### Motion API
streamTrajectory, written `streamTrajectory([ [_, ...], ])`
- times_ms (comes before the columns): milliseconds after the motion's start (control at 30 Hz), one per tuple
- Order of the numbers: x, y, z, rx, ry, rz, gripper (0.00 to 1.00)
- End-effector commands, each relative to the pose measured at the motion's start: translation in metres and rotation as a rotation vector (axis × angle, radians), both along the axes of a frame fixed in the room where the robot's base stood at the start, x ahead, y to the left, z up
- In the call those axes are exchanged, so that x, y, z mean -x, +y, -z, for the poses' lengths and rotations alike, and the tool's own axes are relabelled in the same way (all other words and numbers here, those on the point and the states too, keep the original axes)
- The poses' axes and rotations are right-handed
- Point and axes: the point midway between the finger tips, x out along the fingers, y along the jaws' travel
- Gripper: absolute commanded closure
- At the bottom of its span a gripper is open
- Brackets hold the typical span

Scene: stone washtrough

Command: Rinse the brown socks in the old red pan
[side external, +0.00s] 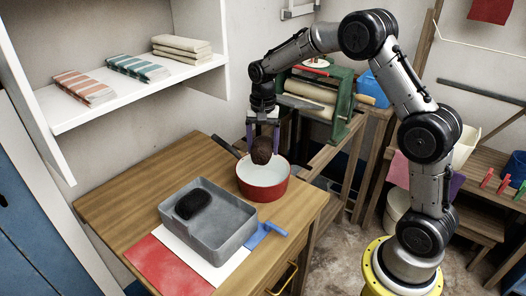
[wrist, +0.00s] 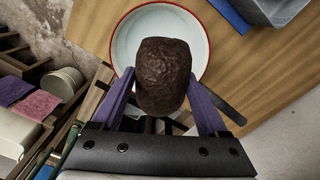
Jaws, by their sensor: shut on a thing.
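The brown socks (wrist: 163,75) form a rounded dark brown bundle between the purple fingers of my gripper (wrist: 165,100). My gripper is shut on them. In the side external view the bundle (side external: 262,150) hangs from my gripper (side external: 262,138) above the red pan (side external: 263,190), near its back rim. The pan has a white inside and a dark handle pointing back left. In the wrist view the pan (wrist: 202,38) lies beyond the bundle, which hides part of its inside. I cannot tell whether the pan holds water.
A grey stone trough (side external: 215,240) with a dark lump (side external: 193,204) in it stands left of the pan on the wooden table (side external: 120,195). A green mangle (side external: 335,100) stands behind.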

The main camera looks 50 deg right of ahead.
Motion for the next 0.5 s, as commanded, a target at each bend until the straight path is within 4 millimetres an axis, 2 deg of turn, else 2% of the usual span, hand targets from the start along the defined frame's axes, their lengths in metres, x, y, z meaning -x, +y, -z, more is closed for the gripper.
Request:
streamTrajectory([
  [500,-0.001,0.0,-0.038,0.001,-0.003,0.0,0.85],
])
